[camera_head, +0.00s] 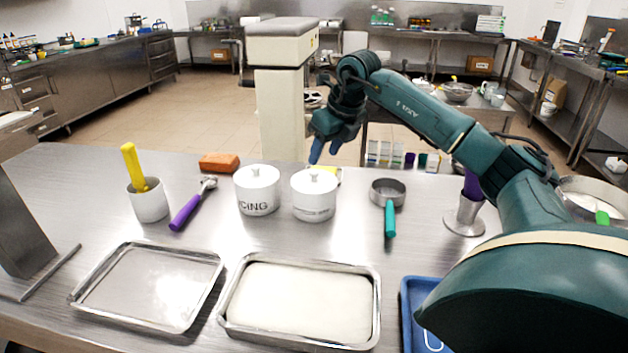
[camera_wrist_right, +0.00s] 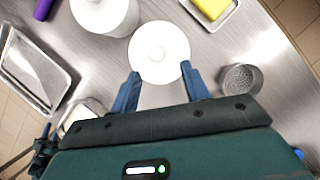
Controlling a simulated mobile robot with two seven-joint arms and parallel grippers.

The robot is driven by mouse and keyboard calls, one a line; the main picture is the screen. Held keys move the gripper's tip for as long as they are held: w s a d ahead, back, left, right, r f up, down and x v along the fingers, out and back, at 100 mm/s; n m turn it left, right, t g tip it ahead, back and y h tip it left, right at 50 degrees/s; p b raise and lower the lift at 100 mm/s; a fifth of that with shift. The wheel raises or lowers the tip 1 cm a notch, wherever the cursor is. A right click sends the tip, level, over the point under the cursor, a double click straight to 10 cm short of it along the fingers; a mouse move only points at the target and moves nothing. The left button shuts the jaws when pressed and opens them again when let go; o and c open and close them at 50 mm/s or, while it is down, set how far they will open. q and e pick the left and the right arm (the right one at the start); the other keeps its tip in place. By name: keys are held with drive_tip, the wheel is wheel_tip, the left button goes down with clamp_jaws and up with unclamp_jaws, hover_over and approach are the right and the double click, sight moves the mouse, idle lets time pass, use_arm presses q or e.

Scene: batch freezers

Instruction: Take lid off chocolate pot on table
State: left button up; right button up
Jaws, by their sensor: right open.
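Two white lidded pots stand side by side on the steel table. The left pot (camera_head: 257,193) reads "ICING". The right pot (camera_head: 314,200) has small lettering that I cannot read in the head view; its white lid (camera_head: 314,179) with a knob is on. In the right wrist view the round lid (camera_wrist_right: 158,52) lies just beyond and between the fingertips. My right gripper (camera_head: 318,152) is above and behind this pot, pointing down, with its fingers apart and empty. The open fingers also show in the right wrist view (camera_wrist_right: 160,76). My left gripper is not in view.
The icing pot (camera_wrist_right: 104,14) is close beside the right pot. A metal cup with a teal handle (camera_head: 388,192) stands to the right. A purple-handled scoop (camera_head: 190,205), a white cup with a yellow handle (camera_head: 149,203) and two trays (camera_head: 222,313) (camera_head: 80,300) lie around.

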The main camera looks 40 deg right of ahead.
sight(315, 172)
drive_tip(key=shift+p+x, duration=0.45)
drive_tip(key=shift+x, duration=2.75)
drive_tip(key=shift+a+r, duration=0.1)
drive_tip(key=shift+a, duration=0.1)
clamp_jaws()
